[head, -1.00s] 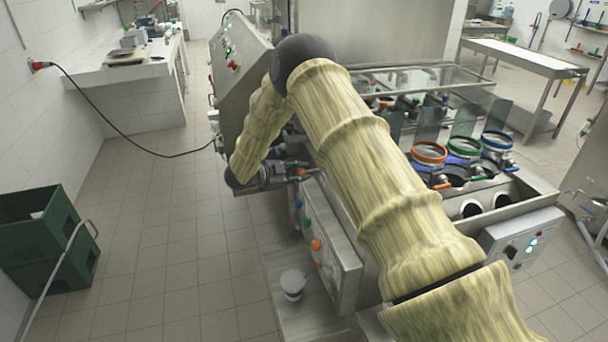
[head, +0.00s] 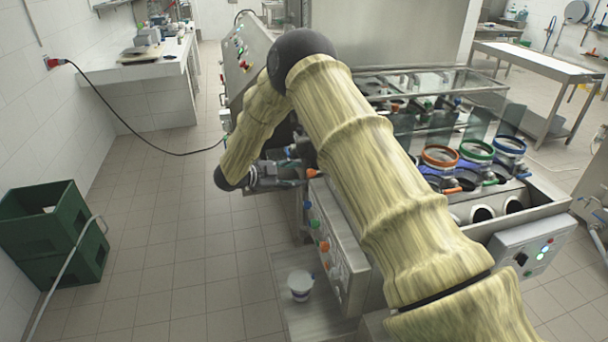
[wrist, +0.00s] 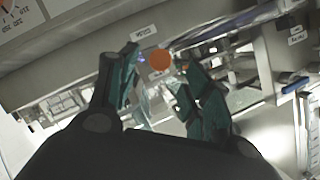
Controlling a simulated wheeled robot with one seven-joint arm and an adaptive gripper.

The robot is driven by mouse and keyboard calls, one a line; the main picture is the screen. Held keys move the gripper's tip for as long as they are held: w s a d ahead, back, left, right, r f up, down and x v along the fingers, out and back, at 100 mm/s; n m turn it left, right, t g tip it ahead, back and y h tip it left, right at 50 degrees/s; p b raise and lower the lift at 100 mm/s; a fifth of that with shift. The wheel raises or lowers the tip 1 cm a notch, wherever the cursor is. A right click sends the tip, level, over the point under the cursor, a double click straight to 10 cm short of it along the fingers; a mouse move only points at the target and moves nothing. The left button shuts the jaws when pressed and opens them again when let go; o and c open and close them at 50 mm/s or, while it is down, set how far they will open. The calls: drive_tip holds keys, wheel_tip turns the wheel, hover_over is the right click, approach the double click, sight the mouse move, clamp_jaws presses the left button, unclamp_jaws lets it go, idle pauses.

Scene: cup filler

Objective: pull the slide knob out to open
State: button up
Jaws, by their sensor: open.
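An orange round knob (wrist: 160,59) shows in the wrist view, just beyond and between the two teal fingertips of my gripper (wrist: 160,80). The fingers are spread, with nothing held between them. I see no clear contact with the knob. In the head view my gripper (head: 284,173) is beside the steel machine's side, pointing right. A small orange part (head: 313,173) lies just past its fingertips; it looks like the same knob. The slide behind the knob is too unclear to tell how far out it is.
A control box with coloured buttons (head: 335,250) stands close below my gripper. A white cup (head: 300,284) is on the low steel platform. Green crates (head: 60,235) stand at the left. A black cable (head: 150,140) runs to the machine. The tiled floor between is clear.

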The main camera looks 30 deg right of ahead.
drive_tip(key=v, duration=0.6)
idle(0.4)
